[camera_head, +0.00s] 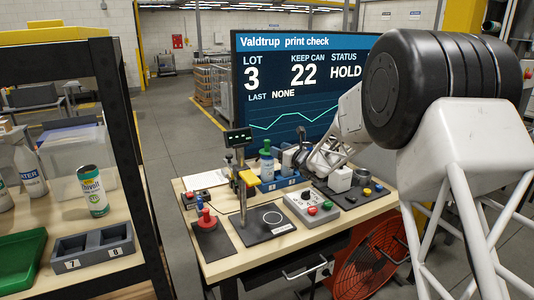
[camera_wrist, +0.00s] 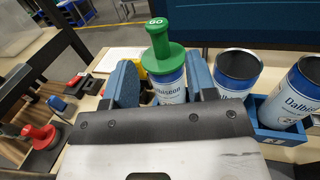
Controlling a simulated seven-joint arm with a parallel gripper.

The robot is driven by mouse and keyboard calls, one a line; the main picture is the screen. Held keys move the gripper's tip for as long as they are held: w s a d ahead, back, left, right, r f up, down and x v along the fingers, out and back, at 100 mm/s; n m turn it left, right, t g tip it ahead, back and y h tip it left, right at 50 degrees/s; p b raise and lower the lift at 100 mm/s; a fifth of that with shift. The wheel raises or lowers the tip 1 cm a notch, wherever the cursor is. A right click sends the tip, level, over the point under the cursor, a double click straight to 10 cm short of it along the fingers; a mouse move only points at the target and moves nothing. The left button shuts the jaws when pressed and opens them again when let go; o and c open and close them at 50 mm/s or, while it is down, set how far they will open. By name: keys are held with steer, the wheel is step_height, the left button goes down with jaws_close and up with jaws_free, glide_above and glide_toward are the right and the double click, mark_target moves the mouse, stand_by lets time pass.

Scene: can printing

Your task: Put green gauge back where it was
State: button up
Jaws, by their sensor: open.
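The green gauge (camera_wrist: 163,48), marked "GO" on top, stands upright on a white-and-blue can (camera_wrist: 168,88) in the wrist view. Its lower end is hidden, so I cannot tell how far it sits inside. In the head view the green gauge (camera_head: 266,147) shows above the can at the back of the bench. My gripper (camera_wrist: 162,82) is open, with one blue-padded finger on each side of the can, below the gauge's handle. I cannot tell whether the pads touch the can. A red gauge (camera_head: 206,217) stands on a dark pad at the bench's front left.
A stand with a small display (camera_head: 238,138) rises mid-bench. A button box (camera_head: 310,205) lies right of it. A large screen (camera_head: 290,85) stands behind.

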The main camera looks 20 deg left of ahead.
mark_target(267, 142)
steer(key=shift+x, duration=1.1)
steer(key=shift+a, duration=0.1)
steer(key=shift+x, duration=2.5)
steer(key=shift+r, duration=0.15)
jaws_close()
steer(key=shift+r, duration=0.2)
steer(key=shift+r, duration=1.5)
steer(key=s+d, duration=0.3)
steer(key=s, duration=0.4)
steer(key=s+d+r, duration=0.1)
steer(key=s+d, duration=0.3)
steer(key=s, duration=0.3)
steer(key=shift+d+r, duration=0.2)
steer(key=shift+r, duration=0.15)
